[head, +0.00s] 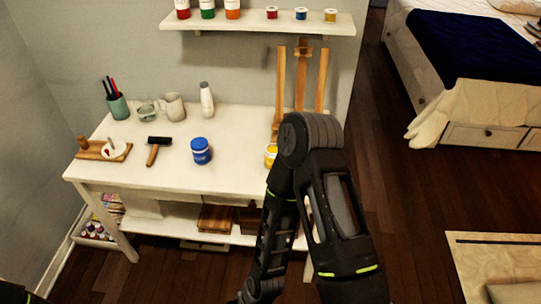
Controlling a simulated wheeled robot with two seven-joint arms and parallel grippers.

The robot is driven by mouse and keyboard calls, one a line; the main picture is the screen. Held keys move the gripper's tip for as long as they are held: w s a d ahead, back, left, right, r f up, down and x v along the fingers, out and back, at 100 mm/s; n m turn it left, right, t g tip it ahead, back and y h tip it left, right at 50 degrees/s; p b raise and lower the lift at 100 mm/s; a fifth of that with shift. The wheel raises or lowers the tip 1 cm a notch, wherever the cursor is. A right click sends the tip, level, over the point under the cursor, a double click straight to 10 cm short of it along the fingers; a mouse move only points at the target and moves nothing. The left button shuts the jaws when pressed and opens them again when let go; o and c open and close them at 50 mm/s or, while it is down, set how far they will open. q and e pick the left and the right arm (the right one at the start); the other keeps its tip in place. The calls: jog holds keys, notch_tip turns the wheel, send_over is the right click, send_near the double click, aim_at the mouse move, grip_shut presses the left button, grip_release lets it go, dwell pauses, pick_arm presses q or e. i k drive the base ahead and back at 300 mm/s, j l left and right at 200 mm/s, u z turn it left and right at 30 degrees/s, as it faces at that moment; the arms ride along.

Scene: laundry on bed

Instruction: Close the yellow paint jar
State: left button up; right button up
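The yellow paint jar (270,153) stands upright near the right end of the white table (235,180). My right arm's elbow covers its right side. Its top looks yellow and pale, but it is too small to tell whether paint or a lid shows there. I cannot make out a separate yellow lid. My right arm rises in front of the table's right end and its forearm runs down to the bottom edge. The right gripper is not visible. Only a dark bit of my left arm shows at the bottom left corner; its gripper is out of view.
A blue jar (201,150) stands left of the yellow jar. A roller (155,148), wooden palette (103,150), mug (173,106), white bottle (206,99) and brush cup (117,105) occupy the left and back. An easel (300,75) stands behind the yellow jar. The front middle is clear.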

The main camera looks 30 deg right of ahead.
aim_at(273, 158)
jog(key=z, duration=1.4)
